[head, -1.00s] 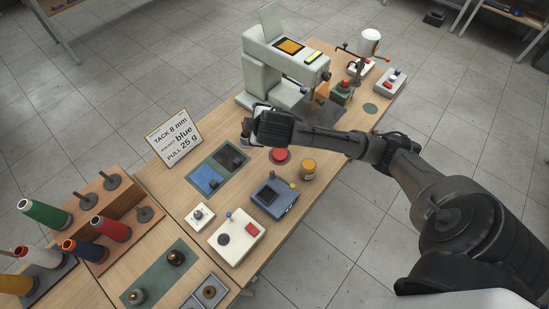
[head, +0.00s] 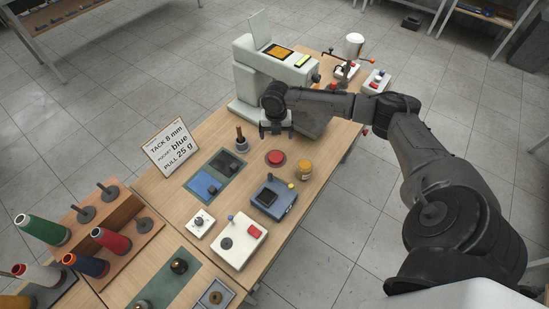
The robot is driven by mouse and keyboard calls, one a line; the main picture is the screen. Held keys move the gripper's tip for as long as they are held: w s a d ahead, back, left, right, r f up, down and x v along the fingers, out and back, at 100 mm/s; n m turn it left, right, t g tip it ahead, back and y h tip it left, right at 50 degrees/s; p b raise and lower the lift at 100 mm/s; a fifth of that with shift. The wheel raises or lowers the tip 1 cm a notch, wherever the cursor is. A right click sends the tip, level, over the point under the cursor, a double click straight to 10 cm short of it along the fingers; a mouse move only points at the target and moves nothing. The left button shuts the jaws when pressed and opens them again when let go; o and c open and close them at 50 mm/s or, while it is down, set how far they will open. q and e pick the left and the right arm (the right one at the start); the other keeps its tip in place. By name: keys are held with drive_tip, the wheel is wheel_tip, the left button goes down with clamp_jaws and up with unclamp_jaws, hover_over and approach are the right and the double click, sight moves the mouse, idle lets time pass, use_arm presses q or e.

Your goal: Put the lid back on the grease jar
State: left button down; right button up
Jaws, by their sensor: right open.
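A small amber-yellow jar (head: 305,169) stands upright on the bench, right of centre, and may be the grease jar. Its top looks pale orange, and I cannot tell whether it is covered. A round red piece (head: 275,157) lies to its left; I cannot tell whether it is a lid or a button. My right gripper (head: 276,133) is open, with its fingers pointing down above the bench behind the red piece. Nothing shows between its fingers. A dark pot with a brown upright handle (head: 241,142) stands left of the gripper, apart from it. My left gripper is out of view.
A pale press-like machine (head: 262,75) stands behind my right gripper. A blue box (head: 273,198) and a white control box (head: 238,240) are in front of the jar. A sign (head: 170,148) and thread spools (head: 42,229) are at left. My right arm spans the bench's right side.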

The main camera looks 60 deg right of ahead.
drive_tip(key=shift+w+a+n, duration=0.1)
drive_tip(key=shift+n, duration=2.6)
drive_tip(key=b, duration=0.1)
hover_over(275, 157)
wheel_tip(275, 157, down, 7)
drive_tip(key=shift+f, duration=0.85)
